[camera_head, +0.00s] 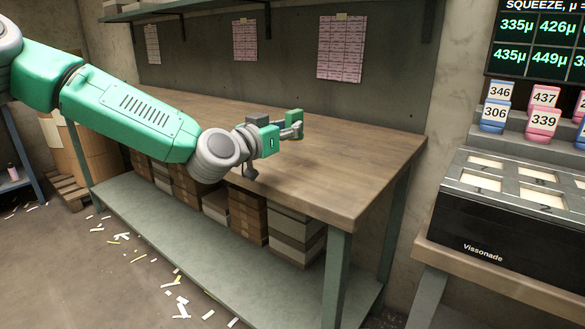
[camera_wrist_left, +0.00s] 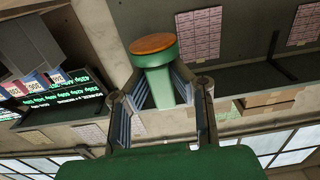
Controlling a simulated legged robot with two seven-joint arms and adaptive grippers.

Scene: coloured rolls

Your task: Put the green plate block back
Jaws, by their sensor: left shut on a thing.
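My left arm reaches in from the left over the wooden workbench. Its gripper (camera_head: 291,131) is shut on a green block (camera_head: 294,116), which shows above the fingers. In the left wrist view the gripper (camera_wrist_left: 162,88) has a finger on each side of the green block (camera_wrist_left: 156,82). There the block has a round brown face (camera_wrist_left: 153,43) on a green rim and a narrower green body. The block appears to be held above the bench top; its exact height is hard to tell. My right gripper is not in view.
The workbench (camera_head: 335,165) is mostly bare, with boxes (camera_head: 246,212) on its lower shelf. At the right, a black Vissonade unit (camera_head: 490,235) has several shallow wells, with numbered blue and pink blocks (camera_head: 543,122) behind it. A display board (camera_head: 540,40) hangs above.

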